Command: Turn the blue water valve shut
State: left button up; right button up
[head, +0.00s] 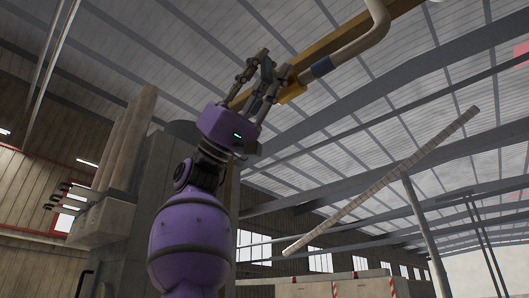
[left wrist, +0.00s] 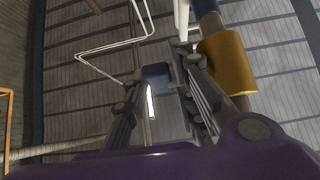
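The blue valve handle (left wrist: 157,74) shows in the left wrist view as a dark blue piece between my left gripper's fingertips. In the head view a dark piece (head: 267,72) shows between the same fingers, beside the pipe (head: 358,45) with its blue band (head: 321,67). My left gripper (head: 273,62), purple with grey fingers, reaches up there; its fingers also show in the left wrist view (left wrist: 165,76). The fingers are apart, one on each side of the handle. Whether they touch it is not clear. My right gripper is not in view.
A yellow cylinder (left wrist: 228,62) on the pipe lies close to the right finger. A yellow beam (head: 335,38) runs behind the pipe. A long thin bar (head: 385,178) slants across the right. Large grey machinery (head: 160,195) stands on the left.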

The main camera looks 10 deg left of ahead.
pick_arm(q)
jog(key=v, duration=1.2)
jog(key=shift+s, duration=0.1)
jog(key=shift+f, duration=0.1)
dwell(0.4)
